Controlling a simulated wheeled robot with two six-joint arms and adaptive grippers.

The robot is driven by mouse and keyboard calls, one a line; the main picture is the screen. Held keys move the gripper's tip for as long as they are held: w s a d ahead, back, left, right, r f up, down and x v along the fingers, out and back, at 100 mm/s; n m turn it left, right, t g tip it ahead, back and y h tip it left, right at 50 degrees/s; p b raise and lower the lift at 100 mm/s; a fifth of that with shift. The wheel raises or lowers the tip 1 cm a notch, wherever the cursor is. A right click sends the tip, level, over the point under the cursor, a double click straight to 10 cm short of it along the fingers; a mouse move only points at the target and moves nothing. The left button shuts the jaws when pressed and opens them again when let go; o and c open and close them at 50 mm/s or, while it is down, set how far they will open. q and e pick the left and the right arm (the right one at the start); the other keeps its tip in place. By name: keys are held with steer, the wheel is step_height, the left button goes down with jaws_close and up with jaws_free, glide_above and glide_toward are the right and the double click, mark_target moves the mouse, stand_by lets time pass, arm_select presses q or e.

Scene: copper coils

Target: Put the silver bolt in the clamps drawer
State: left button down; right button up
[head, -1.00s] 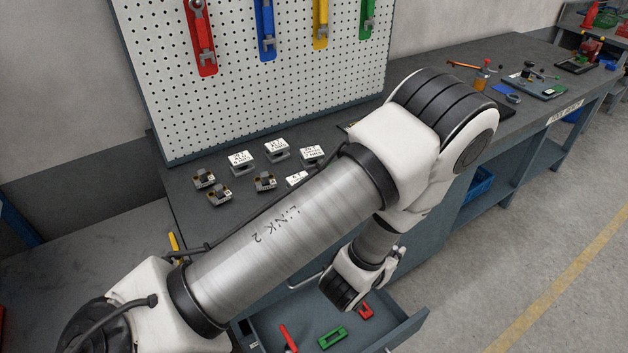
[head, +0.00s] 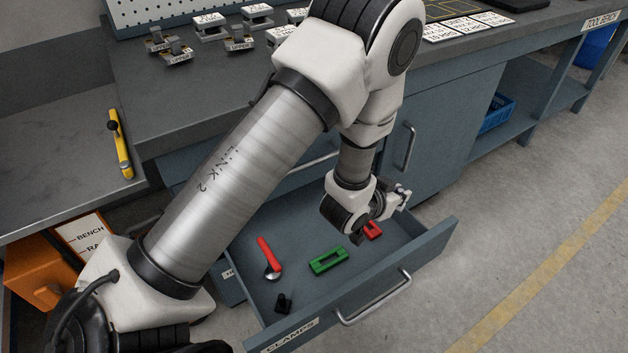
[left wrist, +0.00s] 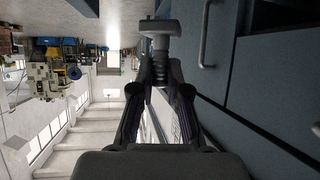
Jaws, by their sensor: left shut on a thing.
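The clamps drawer (head: 432,245) stands open below the bench, its front labelled CLAMPS. Inside lie a red-handled piece (head: 268,256), a green clamp (head: 328,261), a small red clamp (head: 373,230) and a small black piece (head: 283,302). My left gripper (head: 402,197) is over the drawer's far right part, near its right side. In the left wrist view my left gripper (left wrist: 160,82) is shut on the silver bolt (left wrist: 159,28), its broad head beyond the fingertips and its threaded shank between them. In the head view the bolt is too small to make out clearly. My right gripper is not in view.
A cabinet handle (head: 409,147) juts out just behind the left gripper. The bench top (head: 190,95) holds several labelled parts at the back. A yellow tool (head: 120,145) lies on the left bench. The floor (head: 540,230) on the right is clear.

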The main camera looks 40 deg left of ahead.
arm_select(q)
steer(key=shift+m, duration=0.3)
steer(key=f+b, duration=0.2)
steer(key=f, duration=0.3)
steer(key=f+b, duration=0.3)
steer(key=f, duration=0.2)
steer(key=w+f+b, duration=0.1)
steer(key=f+b, duration=0.1)
steer(key=f, duration=0.3)
steer(key=shift+f+b, duration=0.35)
steer(key=shift+f, duration=0.05)
steer(key=shift+r, duration=0.15)
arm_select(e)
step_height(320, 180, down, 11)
arm_select(q)
steer(key=c, duration=1.6)
jaws_free()
steer(key=shift+f, duration=0.2)
steer(key=o, duration=0.4)
steer(key=shift+o, duration=0.2)
